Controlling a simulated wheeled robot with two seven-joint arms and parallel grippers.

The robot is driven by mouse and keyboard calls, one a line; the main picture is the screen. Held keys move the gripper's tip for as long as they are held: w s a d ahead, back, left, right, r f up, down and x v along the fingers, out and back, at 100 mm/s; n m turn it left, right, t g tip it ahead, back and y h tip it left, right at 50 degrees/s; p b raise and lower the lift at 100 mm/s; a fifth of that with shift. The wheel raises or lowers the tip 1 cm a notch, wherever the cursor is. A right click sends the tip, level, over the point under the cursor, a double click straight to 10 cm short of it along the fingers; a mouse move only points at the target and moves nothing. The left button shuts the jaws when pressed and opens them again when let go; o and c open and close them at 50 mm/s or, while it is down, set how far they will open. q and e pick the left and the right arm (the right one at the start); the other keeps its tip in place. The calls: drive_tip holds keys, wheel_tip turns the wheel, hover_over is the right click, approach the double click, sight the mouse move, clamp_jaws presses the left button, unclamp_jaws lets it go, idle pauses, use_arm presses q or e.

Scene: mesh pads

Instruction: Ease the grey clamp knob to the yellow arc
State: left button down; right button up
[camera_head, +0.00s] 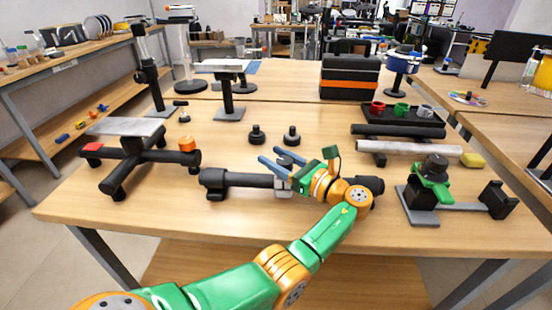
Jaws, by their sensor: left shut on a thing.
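A dark horizontal tube (240,180) lies on low feet across the front middle of the table. A light grey clamp (282,188) sits around its middle. My left gripper (269,155) reaches over the tube from the right, its blue-grey fingers on either side of the grey clamp knob (286,162). It is shut on the knob, which the fingers and wrist partly hide. I cannot make out a yellow arc; my wrist covers part of the tube to the right. My right gripper is not in view.
A black stand with an orange knob (187,144) is at left. Two black knobs (256,135) stand behind the tube. A green-clamped fixture (432,182) and a pale rod (410,148) are at right. The front table strip left of my arm is bare.

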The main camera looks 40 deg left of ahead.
sight(291, 167)
use_arm(q)
drive_tip(key=shift+f, duration=0.1)
drive_tip(key=shift+c, duration=1.5)
unclamp_jaws()
drive_tip(key=d, duration=0.2)
drive_tip(key=d+b, duration=0.1)
drive_tip(key=d, duration=0.1)
drive_tip(key=d+b, duration=0.1)
drive_tip(key=d, duration=0.1)
drive_tip(key=shift+s+d+f, duration=0.1)
drive_tip(key=shift+s+f, duration=0.05)
drive_tip(key=shift+s, duration=0.15)
drive_tip(key=shift+d, duration=0.45)
drive_tip(key=shift+s+a+r, duration=0.1)
drive_tip(key=shift+r, duration=0.1)
